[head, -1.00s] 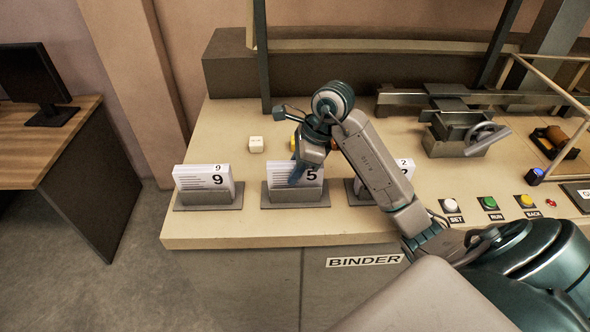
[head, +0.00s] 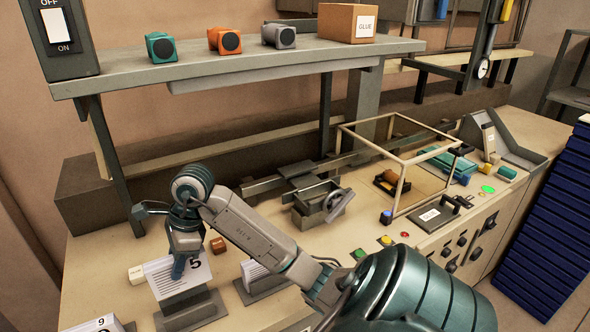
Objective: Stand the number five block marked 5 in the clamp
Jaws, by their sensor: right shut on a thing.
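The number five block (head: 160,281) is a white stack of sheets with a black 5 on its upper right corner. It is upright at its grey holder (head: 190,312); I cannot tell whether its bottom edge is clear of the holder. My right gripper (head: 179,268) points down and is shut on the block's top edge. My left gripper is out of view.
The 9 block (head: 97,325) is at the lower left edge. Another block (head: 258,268) is partly hidden behind my right arm. Small white (head: 136,274) and orange-brown (head: 217,245) cubes lie near the gripper. A shelf (head: 240,68) overhangs the back; a wire-frame cage (head: 400,165) stands right of the clamp.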

